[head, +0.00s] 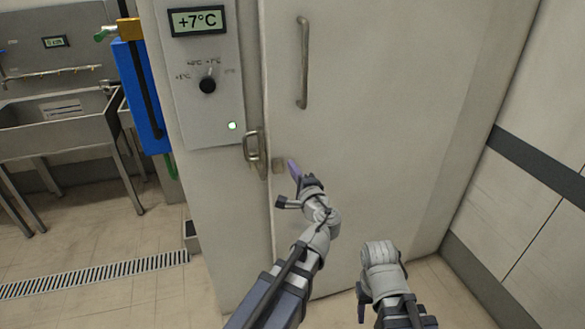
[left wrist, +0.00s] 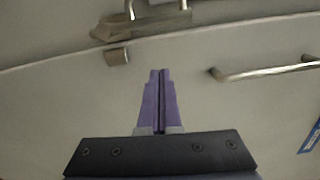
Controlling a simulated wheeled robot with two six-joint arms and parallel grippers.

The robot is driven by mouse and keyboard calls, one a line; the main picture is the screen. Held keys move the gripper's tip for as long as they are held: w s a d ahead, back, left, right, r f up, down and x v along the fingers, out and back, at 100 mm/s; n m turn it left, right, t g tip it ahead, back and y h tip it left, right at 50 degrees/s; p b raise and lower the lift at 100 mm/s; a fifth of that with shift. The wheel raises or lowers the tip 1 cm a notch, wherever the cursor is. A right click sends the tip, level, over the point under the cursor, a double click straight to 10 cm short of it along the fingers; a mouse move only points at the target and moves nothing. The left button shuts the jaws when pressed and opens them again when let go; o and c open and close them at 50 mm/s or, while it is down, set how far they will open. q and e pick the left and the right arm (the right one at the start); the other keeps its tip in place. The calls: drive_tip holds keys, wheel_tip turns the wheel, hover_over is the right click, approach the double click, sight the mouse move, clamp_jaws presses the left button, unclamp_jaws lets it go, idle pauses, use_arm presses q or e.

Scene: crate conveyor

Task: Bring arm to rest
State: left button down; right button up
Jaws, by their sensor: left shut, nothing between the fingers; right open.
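My left arm reaches up from the bottom middle of the head view. Its purple-fingered gripper (head: 294,168) is in front of the large pale door (head: 400,110), just right of the metal latch (head: 255,152). In the left wrist view the two purple fingers (left wrist: 158,100) are pressed together with nothing between them. The door surface lies beyond them; I cannot tell if the fingertips touch it. My right arm (head: 385,275) is folded low at the bottom right, and its fingers are hidden.
The door has a vertical bar handle (head: 303,62) and a small catch block (head: 279,165). Left of it is a control panel (head: 207,120) with a +7°C display and dial. A sink (head: 60,135) stands far left. A floor drain (head: 95,275) crosses open tiles.

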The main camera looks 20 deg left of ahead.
use_arm(q)
drive_tip(key=s+d+f+n+g+h, duration=0.3)
drive_tip(key=s+f+n+g, duration=0.45)
drive_tip(key=f, duration=0.65)
drive_tip(key=s+d+f+g+h, duration=0.3)
drive_tip(key=s+d, duration=0.3)
drive_tip(key=s, duration=0.2)
drive_tip(key=s+d+f+g+h, duration=0.3)
drive_tip(key=s+d+f+g, duration=0.1)
drive_tip(key=s, duration=0.4)
drive_tip(key=d+f, duration=0.1)
drive_tip(key=d, duration=0.1)
drive_tip(key=shift+s+d+h, duration=0.3)
drive_tip(key=shift+s+d, duration=0.05)
drive_tip(key=c, duration=1.6)
unclamp_jaws()
